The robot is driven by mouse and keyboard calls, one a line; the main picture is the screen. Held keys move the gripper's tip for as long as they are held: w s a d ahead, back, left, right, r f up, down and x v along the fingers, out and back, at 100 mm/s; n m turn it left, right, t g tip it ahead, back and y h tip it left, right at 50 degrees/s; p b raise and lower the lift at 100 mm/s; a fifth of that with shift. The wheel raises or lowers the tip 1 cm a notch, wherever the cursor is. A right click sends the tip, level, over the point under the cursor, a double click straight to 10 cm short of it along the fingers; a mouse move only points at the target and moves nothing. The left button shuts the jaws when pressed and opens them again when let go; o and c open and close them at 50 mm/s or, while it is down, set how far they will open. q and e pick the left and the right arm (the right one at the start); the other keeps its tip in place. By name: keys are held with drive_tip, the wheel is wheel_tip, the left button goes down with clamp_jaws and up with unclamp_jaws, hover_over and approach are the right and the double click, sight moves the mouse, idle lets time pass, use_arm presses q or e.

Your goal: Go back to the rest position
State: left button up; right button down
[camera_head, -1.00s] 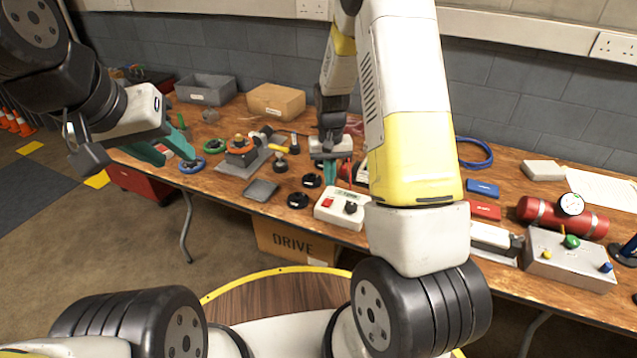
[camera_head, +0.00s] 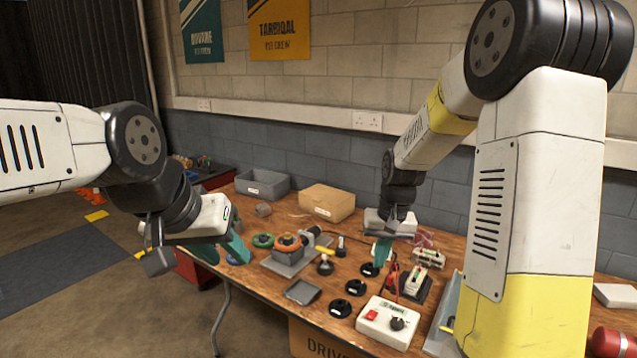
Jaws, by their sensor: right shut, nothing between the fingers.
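My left gripper (camera_head: 221,250) hangs at the left end of the wooden workbench (camera_head: 265,325). Its two teal fingers are spread apart, with nothing seen between them. In the picture it lies just left of a green ring and an orange-topped part. My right gripper (camera_head: 382,252) points down over the middle of the bench. Its teal fingertips are together and hold nothing. They appear close to a black round holder (camera_head: 370,270) and red leads; the exact height above the bench is hard to tell.
A grey bin (camera_head: 262,184) and a cardboard box (camera_head: 327,203) stand at the back of the bench. A white box with a red button (camera_head: 388,322) sits at the front edge. My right arm hides much of the bench's right side.

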drive_tip(key=s+r+t, duration=0.2)
drive_tip(key=s+r, duration=0.6)
drive_tip(key=s, duration=0.2)
drive_tip(key=s+a+r+n+t+y, duration=0.1)
drive_tip(key=s+r+t, duration=0.1)
drive_tip(key=s+r, duration=0.6)
drive_tip(key=shift+s+a, duration=0.2)
drive_tip(key=shift+s, duration=1)
